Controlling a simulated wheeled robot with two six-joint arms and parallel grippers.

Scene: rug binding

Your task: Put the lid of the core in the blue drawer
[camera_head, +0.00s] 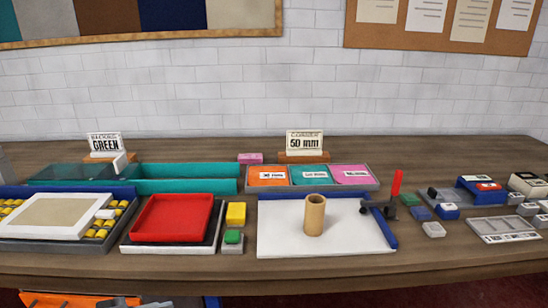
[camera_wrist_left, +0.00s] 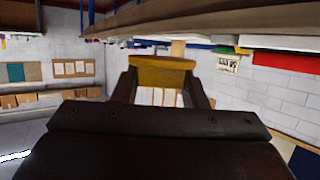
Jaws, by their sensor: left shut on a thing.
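The core (camera_head: 314,215), a tan tube, stands upright on a white board with its top uncovered. My left gripper (camera_wrist_left: 162,75) is shut on a yellow-brown flat piece (camera_wrist_left: 162,70), seen edge-on in the left wrist view, which looks like the core's lid. It is held in front of the table, clear of the core. That wrist picture is upside down, with the table at its top. Below the table's front edge in the head view, a sliver of blue (camera_head: 212,302) may be the blue drawer; most of it is out of frame. My right gripper is not in view.
The table holds a red tray (camera_head: 172,218), a teal bin (camera_head: 185,171), a framed panel (camera_head: 62,216), coloured compartments (camera_head: 320,175), a red-handled tool (camera_head: 396,184) and several small blocks. An orange part (camera_head: 62,300) shows below the front edge.

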